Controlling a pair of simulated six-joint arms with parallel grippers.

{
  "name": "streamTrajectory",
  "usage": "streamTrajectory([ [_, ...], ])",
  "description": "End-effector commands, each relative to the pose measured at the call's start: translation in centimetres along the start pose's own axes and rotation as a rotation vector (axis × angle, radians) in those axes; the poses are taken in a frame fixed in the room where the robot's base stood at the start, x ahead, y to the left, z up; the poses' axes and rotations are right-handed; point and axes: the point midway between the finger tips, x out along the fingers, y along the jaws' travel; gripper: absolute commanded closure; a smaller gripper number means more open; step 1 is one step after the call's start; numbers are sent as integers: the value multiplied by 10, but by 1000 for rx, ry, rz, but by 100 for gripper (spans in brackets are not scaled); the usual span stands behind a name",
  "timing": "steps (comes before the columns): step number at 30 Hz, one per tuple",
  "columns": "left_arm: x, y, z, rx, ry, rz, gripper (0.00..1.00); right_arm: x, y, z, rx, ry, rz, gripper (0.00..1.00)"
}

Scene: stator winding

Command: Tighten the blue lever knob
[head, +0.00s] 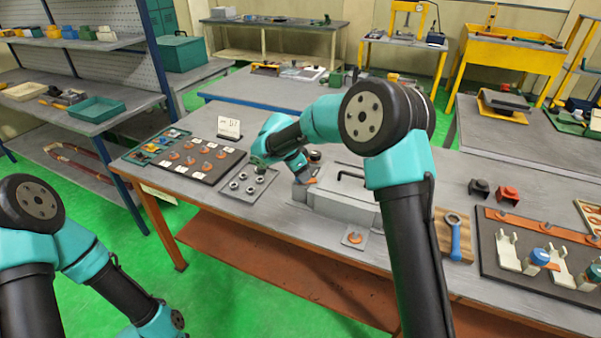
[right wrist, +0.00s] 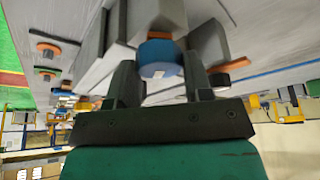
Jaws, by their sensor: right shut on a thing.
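The blue lever knob (right wrist: 160,58) shows in the right wrist view as a short blue cylinder with a small pale mark on its face. My right gripper (right wrist: 161,78) has one dark finger on each side of the knob and is shut on it. In the head view, my right arm reaches left over the table to the grey block fixture (head: 340,204). The knob is hidden there behind my own wrist. My left arm is at the lower left, and its gripper is out of the picture.
A plate with several rings (head: 249,186) and a dark board with orange parts (head: 190,160) lie to the left.

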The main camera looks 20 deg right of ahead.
Motion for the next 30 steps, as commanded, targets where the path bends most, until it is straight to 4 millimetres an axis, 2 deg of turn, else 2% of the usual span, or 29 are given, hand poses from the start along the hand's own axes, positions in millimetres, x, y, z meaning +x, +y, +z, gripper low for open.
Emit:
streamTrajectory([
  [6, 0, 0, 0, 0, 0, 0, 57, -3, -3, -2, 179, 1, 66, 77],
  [15, 0, 0, 0, 0, 0, 0, 57, -3, -3, -2, 346, 0, 134, 77],
  [30, 0, 0, 0, 0, 0, 0, 57, -3, -3, -3, 398, 0, 156, 78],
])
